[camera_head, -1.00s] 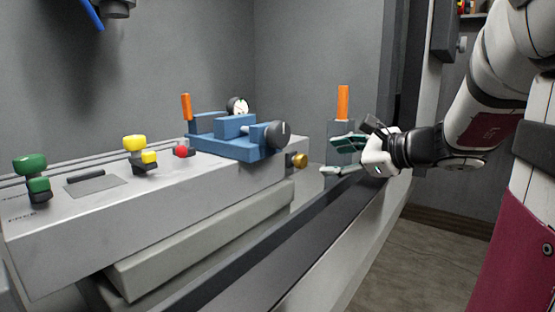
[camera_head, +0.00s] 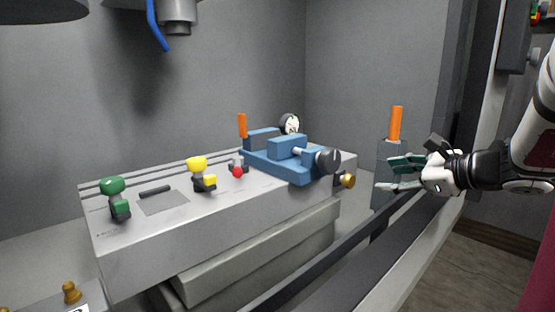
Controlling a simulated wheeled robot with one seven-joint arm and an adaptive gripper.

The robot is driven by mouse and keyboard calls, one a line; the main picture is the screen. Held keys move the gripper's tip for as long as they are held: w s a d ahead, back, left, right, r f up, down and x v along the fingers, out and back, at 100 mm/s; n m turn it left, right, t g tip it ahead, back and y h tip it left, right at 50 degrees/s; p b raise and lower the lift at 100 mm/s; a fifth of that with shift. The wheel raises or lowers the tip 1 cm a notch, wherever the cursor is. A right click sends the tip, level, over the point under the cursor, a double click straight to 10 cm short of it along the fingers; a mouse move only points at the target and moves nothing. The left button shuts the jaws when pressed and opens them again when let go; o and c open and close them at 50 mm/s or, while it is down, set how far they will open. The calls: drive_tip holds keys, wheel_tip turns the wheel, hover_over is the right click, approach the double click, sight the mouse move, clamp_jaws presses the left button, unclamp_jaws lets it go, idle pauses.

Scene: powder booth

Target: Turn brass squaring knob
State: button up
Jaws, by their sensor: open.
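A round brass knob (camera_head: 348,181) sticks out from the right end of the grey machine table, below the blue vise. A second, smaller brass knob (camera_head: 71,292) stands at the lower left edge of the picture, by a white label. I cannot tell by any marking which one is the squaring knob. My gripper (camera_head: 386,174) is open and empty, its green-tipped fingers pointing left. It is to the right of the first brass knob with a visible gap between them, and does not touch it.
The grey table (camera_head: 190,240) carries the blue vise (camera_head: 285,165) with a dark round knob (camera_head: 328,160), and green (camera_head: 113,186) and yellow (camera_head: 197,163) levers. An orange-handled post (camera_head: 396,124) stands just behind my gripper. A dark rail (camera_head: 350,285) runs along the front.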

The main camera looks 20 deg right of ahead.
sight(352, 182)
drive_tip(key=p, duration=0.2)
drive_tip(key=d+r+m+p, duration=0.1)
drive_tip(key=p, duration=0.2)
drive_tip(key=shift+w+d+g+y, duration=0.2)
drive_tip(key=shift+w+g+y, duration=0.1)
drive_tip(key=shift+y, duration=0.1)
drive_tip(key=m+p, duration=0.1)
drive_tip(key=p, duration=0.5)
drive_tip(key=shift+s+d+y, duration=0.15)
drive_tip(key=shift+d+y, duration=0.25)
drive_tip(key=w+a+f+m+p, duration=0.1)
drive_tip(key=w+f+p, duration=0.1)
drive_tip(key=w+p, duration=0.1)
drive_tip(key=w+a+f+m+y+p, duration=0.1)
drive_tip(key=w+a+p, duration=0.1)
drive_tip(key=w+p, duration=0.1)
drive_tip(key=w+a+f+m+p, duration=0.1)
drive_tip(key=w+a+f+p, duration=0.1)
drive_tip(key=w+p, duration=0.1)
drive_tip(key=shift+a+f+y+p, duration=0.15)
drive_tip(key=shift+f+y+p, duration=0.15)
drive_tip(key=c, duration=1.2)
